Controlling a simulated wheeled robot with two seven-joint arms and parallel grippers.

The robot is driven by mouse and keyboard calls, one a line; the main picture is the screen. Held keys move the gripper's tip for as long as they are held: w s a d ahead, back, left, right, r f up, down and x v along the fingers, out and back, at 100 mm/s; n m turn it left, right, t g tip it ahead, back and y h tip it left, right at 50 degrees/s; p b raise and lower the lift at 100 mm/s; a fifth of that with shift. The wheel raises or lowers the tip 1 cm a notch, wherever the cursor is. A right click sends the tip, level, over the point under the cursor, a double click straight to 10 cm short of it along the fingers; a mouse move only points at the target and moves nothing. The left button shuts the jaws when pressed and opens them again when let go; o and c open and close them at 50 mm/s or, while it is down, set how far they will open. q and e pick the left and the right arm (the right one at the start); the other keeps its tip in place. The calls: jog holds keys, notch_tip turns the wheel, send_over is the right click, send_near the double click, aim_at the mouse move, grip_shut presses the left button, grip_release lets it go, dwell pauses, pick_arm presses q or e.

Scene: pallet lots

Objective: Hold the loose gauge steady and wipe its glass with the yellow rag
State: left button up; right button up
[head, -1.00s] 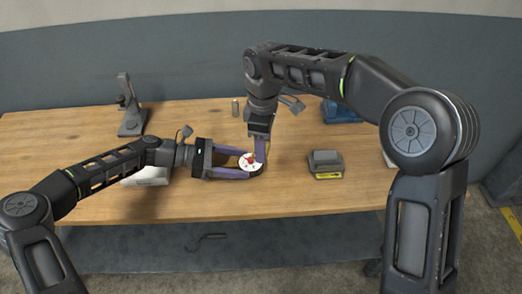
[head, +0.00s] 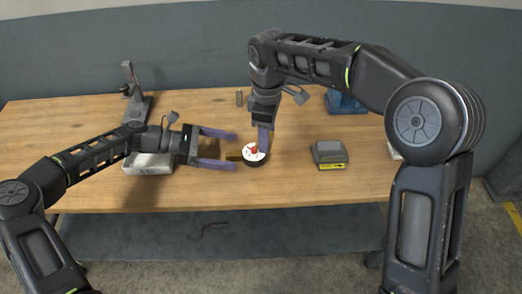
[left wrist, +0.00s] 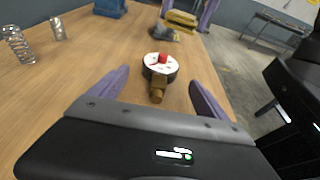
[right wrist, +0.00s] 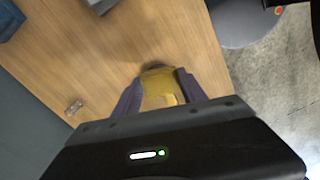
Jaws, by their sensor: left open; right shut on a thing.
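The loose gauge (head: 256,160) is a round dark-rimmed dial with a white face and a red spot, lying on the wooden bench. Its brass stem (left wrist: 157,92) points towards my left gripper. My left gripper (head: 235,150) is open, left of the gauge, with its fingers apart from it. The gauge also shows ahead of those fingers in the left wrist view (left wrist: 160,69). My right gripper (head: 264,148) points down at the gauge's far right side, shut on the yellow rag (right wrist: 158,85). The rag is mostly hidden in the head view; I cannot tell whether it touches the glass.
A grey box with a yellow label (head: 328,151) stands to the right. A pale tray (head: 148,168) sits under my left arm. A grey stand (head: 133,108), a small metal cylinder (head: 239,98) and a blue object (head: 346,104) are farther back. The front bench strip is clear.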

pick_arm(q)
jog(key=v, duration=0.7)
jog(key=shift+a, duration=0.2)
jog(key=shift+r, duration=0.2)
pick_arm(e)
jog(key=shift+r, duration=0.1)
